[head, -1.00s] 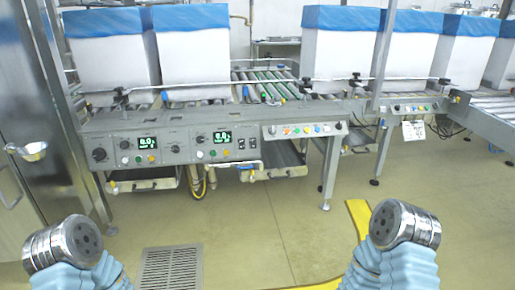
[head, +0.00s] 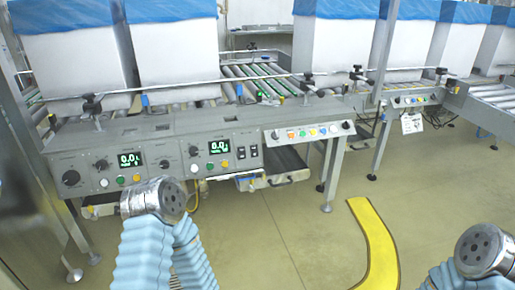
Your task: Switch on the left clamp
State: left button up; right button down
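The grey control panel (head: 150,152) runs along the front of the roller conveyor. Its left section has a black knob (head: 71,177), a green-lit display (head: 130,159) and green, white and orange buttons below. A second lit display (head: 218,146) with similar buttons is further right, beside two small dark switches (head: 247,152). The labels are too small to read, so I cannot tell which control is the left clamp's. My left arm's metal joint (head: 155,198) is in front of the panel's lower edge. My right arm's joint (head: 486,247) is at the lower right, over floor. No gripper fingers show.
White boxes with blue liners stand on the conveyor, including one at the left (head: 172,45). A sloped button panel (head: 305,133) sits right of the main panel. A yellow floor strip (head: 375,245) curves across otherwise clear floor. A metal cabinet edge is at far left.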

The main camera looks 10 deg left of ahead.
aim_at(240, 150)
jog(key=i+j, duration=0.15)
jog(key=j, duration=0.2)
jog(key=i+j+z, duration=0.1)
jog(key=j, duration=0.25)
jog(key=i+j, duration=0.4)
jog(key=j, duration=0.35)
jog(key=i+j+z, duration=0.1)
jog(key=j, duration=0.25)
jog(key=i, duration=0.05)
